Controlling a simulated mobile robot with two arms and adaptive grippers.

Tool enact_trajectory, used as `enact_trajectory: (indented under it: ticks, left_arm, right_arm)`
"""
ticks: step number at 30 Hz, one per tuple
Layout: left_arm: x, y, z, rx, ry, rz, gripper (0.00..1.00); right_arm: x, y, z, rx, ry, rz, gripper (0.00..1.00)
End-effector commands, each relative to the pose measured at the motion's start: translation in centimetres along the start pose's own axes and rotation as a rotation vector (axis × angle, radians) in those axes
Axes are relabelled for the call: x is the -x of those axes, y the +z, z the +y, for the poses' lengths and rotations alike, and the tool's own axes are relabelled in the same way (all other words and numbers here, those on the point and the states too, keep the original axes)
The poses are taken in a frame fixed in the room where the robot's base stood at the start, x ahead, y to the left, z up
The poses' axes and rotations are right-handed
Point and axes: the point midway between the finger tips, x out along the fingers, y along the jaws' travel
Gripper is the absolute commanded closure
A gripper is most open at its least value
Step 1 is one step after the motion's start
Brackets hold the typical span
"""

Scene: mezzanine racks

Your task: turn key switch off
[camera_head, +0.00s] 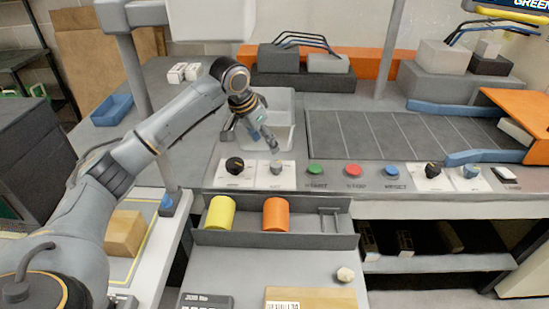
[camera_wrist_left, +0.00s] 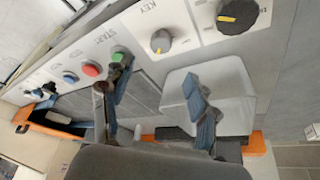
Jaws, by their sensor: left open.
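The key switch (camera_head: 277,168) is a grey knob on a white plate on the sloped panel. In the left wrist view the key switch (camera_wrist_left: 160,41) shows a small yellow mark, with the label KEY beside it. My left gripper (camera_head: 266,138) is above and slightly behind the key switch in the head view, apart from it. In the left wrist view the fingers of my left gripper (camera_wrist_left: 156,72) are spread with nothing held between them. My right gripper is not in view.
A black rotary knob (camera_head: 235,166) sits left of the key switch. Green (camera_head: 315,169), red (camera_head: 353,170) and blue (camera_head: 392,171) buttons are to its right. A pale bin (camera_head: 284,101) stands behind. A tray (camera_head: 318,241) with yellow and orange cylinders is in front.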

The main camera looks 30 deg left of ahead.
Motion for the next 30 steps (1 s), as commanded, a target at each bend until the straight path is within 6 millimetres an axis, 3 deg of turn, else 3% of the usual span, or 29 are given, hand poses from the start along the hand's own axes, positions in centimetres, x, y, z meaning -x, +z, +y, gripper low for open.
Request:
enact_trajectory:
  ticks: [9,15,28,30]
  left_arm:
    - [-6.9,0.0,0.1,0.002,0.002,-0.003,0.40]
    - [-9.6,0.0,0.0,0.001,0.001,-0.001,0.40]
    - [-10.7,0.0,0.0,-0.001,0.000,0.000,0.40]
    - [-10.7,0.0,0.0,-0.001,0.000,0.000,0.53]
  right_arm:
    - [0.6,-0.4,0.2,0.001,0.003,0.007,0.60]
    - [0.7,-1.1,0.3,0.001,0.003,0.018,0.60]
    - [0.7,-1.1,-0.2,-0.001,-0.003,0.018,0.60]
    - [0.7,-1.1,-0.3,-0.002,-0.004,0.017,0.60]
